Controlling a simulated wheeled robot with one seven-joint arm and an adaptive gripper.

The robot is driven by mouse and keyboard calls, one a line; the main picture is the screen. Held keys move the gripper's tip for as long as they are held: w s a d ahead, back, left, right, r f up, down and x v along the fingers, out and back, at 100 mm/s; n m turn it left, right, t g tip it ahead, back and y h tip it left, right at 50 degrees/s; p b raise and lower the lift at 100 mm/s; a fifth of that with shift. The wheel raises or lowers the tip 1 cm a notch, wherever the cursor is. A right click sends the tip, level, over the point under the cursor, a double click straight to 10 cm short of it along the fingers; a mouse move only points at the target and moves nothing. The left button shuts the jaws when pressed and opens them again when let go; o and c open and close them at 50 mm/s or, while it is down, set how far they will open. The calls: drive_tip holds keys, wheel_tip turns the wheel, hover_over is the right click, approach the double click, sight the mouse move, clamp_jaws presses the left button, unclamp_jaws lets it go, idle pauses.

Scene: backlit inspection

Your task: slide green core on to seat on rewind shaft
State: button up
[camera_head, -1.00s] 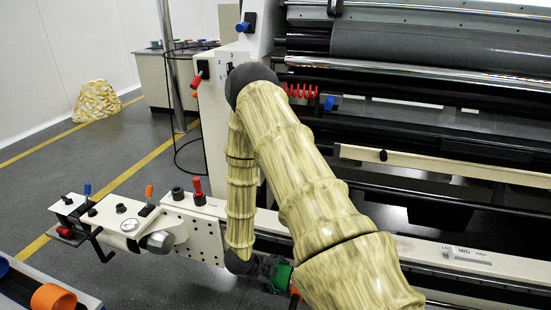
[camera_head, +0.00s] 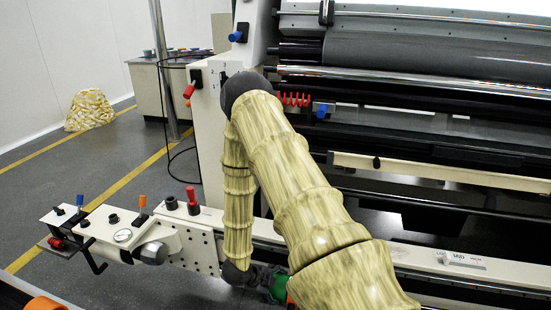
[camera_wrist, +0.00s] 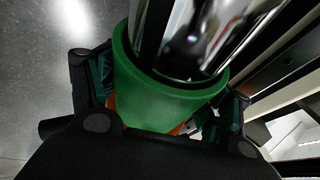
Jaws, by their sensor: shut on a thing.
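The green core (camera_wrist: 165,101) fills the middle of the wrist view, a hollow ring between the two fingers of my gripper (camera_wrist: 165,100). My gripper is shut on it. A shiny metal shaft (camera_wrist: 205,35) shows at the core's opening and runs up out of the picture. It appears to enter the core; how far on the core sits I cannot tell. In the head view, the green core (camera_head: 277,287) shows only partly at the bottom, behind my arm, and the shaft is hidden there.
The machine's long cream rail (camera_head: 440,256) lies right of my arm. A cream arm with knobs and a gauge (camera_head: 123,236) juts out to the left. An orange core (camera_head: 45,303) is cut off at the lower left. Open grey floor lies at the left.

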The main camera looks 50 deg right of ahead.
drive_tip(key=o, duration=1.1)
drive_tip(key=shift+o, duration=0.2)
drive_tip(key=v, duration=1.2)
